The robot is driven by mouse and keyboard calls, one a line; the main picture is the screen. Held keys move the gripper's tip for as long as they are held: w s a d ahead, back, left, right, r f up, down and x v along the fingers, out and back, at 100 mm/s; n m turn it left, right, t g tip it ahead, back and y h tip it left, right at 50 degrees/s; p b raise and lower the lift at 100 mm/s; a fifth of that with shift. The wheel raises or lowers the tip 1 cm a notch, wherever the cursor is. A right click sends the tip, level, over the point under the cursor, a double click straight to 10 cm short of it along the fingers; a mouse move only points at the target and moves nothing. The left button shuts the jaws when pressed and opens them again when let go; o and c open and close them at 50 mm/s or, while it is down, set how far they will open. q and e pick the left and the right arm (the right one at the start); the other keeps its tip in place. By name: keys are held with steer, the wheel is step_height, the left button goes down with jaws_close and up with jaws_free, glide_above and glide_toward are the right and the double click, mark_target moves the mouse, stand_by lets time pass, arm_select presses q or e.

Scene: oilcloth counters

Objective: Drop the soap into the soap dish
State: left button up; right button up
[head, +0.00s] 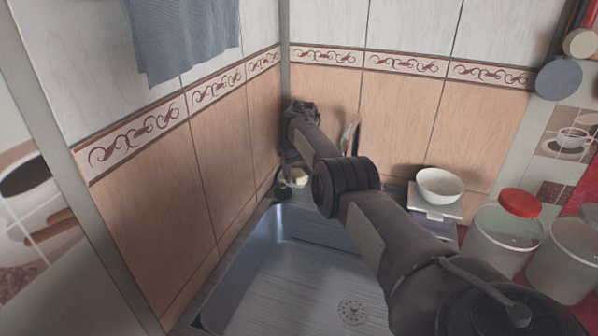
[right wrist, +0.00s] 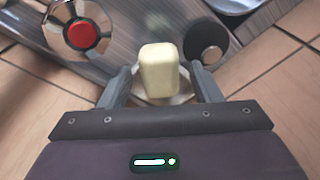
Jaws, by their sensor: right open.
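The soap (right wrist: 159,72) is a pale cream block. In the right wrist view it sits between the two fingers of my right gripper (right wrist: 162,68), with a gap showing on each side. The white soap dish (right wrist: 181,98) shows under and around the soap, largely covered by it. In the head view, the soap (head: 299,175) is a small pale shape in the back corner beyond the sink, just below my right gripper (head: 291,165). My right gripper is open and points down there. Whether the soap fully rests in the dish is hard to tell. My left gripper is out of view.
A metal sink (head: 290,285) lies in front of the corner. A round dark knob (right wrist: 207,43) and a red-centred round fitting (right wrist: 81,34) are close to the dish. Tiled walls close in the corner. A white bowl (head: 440,186) and a red-lidded jar (head: 508,235) stand right.

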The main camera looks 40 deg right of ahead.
mark_target(301, 174)
step_height(301, 174, up, 12)
steer(key=s+p, duration=0.1)
steer(key=shift+a+r, duration=0.15)
stand_by(0.6)
